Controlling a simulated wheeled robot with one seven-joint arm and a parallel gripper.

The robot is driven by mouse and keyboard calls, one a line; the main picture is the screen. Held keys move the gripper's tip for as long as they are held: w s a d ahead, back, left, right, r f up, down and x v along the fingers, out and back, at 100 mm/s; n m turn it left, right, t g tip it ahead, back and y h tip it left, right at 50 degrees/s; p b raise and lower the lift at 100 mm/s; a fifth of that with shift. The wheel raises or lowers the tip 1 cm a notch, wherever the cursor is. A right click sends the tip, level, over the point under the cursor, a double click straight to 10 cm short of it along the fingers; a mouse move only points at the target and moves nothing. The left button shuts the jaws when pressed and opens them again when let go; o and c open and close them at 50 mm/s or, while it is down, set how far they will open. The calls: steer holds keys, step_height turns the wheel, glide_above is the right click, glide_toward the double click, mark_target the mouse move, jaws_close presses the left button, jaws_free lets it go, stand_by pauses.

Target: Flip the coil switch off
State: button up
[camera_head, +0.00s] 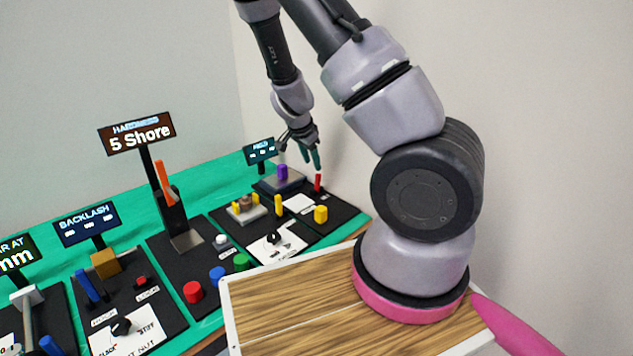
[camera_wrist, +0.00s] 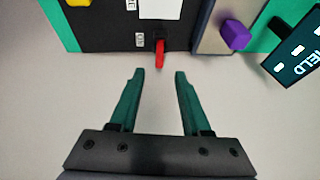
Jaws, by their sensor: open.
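The coil switch appears to be the red lever (camera_head: 318,183) at the far right end of the row of panels; its label is too small to read. In the wrist view the red lever (camera_wrist: 160,53) stands at the edge of a black panel, just beyond my fingertips and roughly midway between them. My gripper (camera_head: 311,158) is above and close to the lever in the head view. In the wrist view my gripper (camera_wrist: 158,75) is open, with two green fingers apart and nothing between them.
A purple block (camera_wrist: 236,35) and the FIELD display (camera_wrist: 298,55) stand right of the lever in the wrist view. A yellow block (camera_head: 320,214) sits on the same panel (camera_head: 345,212). A grey wall (camera_head: 560,120) is close behind the arm.

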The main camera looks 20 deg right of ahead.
mark_target(316, 176)
steer(key=x, duration=1)
steer(key=shift+d+f, duration=0.1)
steer(key=shift+f, duration=0.15)
jaws_close()
